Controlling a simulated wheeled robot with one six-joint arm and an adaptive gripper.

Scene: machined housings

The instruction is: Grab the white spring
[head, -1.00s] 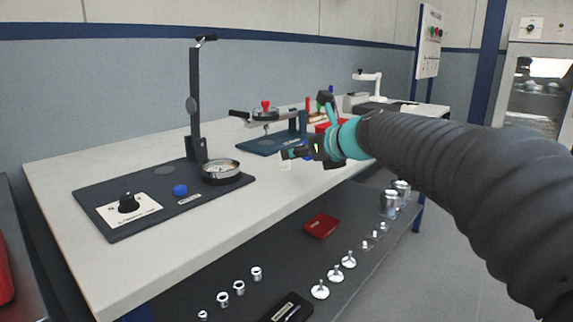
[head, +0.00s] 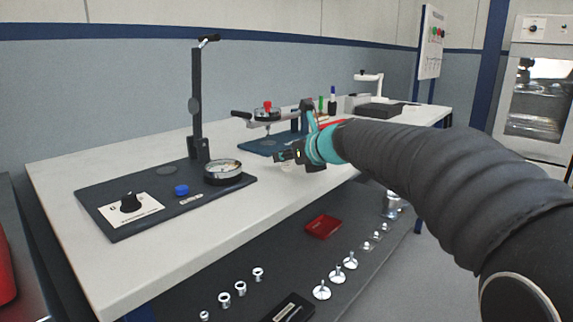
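My gripper (head: 284,156) is at the end of the dark-sleeved arm with a teal wrist, above the front part of the white bench, fingers pointing left. It is small and dark, and I cannot tell whether its fingers are apart. A small pale object (head: 287,167) shows just below the fingers; it may be the white spring, but its shape is too faint to be sure. I cannot tell whether the gripper touches it. The arm hides part of the bench behind it.
A blue fixture (head: 262,146) stands behind the gripper. The lower shelf holds a red tray (head: 323,227) and several metal parts.

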